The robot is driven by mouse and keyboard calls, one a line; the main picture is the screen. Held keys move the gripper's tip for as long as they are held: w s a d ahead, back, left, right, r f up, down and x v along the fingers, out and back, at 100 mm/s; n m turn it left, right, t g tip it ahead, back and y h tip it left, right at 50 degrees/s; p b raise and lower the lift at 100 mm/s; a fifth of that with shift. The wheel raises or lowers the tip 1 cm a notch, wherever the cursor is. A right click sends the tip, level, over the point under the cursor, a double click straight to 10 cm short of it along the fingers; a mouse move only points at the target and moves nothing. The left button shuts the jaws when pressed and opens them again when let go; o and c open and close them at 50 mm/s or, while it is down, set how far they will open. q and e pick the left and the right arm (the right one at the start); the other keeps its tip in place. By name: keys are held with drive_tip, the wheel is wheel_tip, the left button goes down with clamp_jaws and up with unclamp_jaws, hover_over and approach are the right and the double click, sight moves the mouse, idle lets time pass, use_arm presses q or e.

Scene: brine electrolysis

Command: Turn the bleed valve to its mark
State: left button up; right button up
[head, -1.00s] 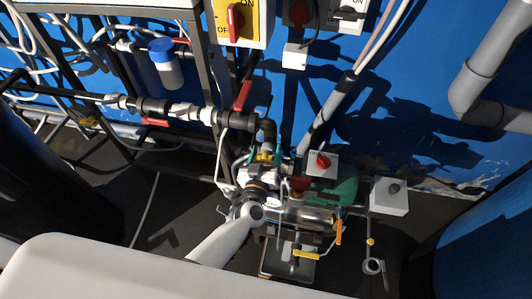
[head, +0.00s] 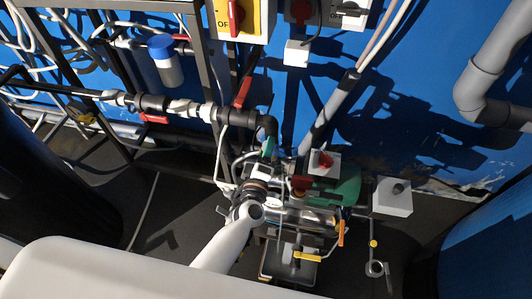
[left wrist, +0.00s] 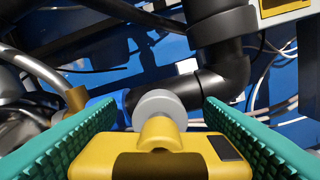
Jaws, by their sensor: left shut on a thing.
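My left gripper (head: 267,149) is at the pipework below the black elbow, its arm coming up from the bottom. The head view hides this body behind the wrist. Valve levers show around the skid: a yellow lever (head: 307,256), an orange one (head: 340,232) and a red one (head: 242,92). I cannot tell which is the bleed valve, nor see a mark. My right gripper is not in view.
A black pipe elbow (left wrist: 225,65) lies just beyond the fingers. A red-knobbed box (head: 323,163) and a grey box (head: 393,197) stand right of the gripper. A blue-capped bottle (head: 165,60) is at upper left.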

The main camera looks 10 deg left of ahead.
use_arm(q)
drive_tip(key=shift+f+n+b, duration=0.15)
drive_tip(key=shift+n+b, duration=0.35)
drive_tip(key=shift+n, duration=1.1)
drive_tip(key=o, duration=1)
drive_tip(key=shift+s+b, duration=0.65)
drive_tip(key=shift+s, duration=5.4)
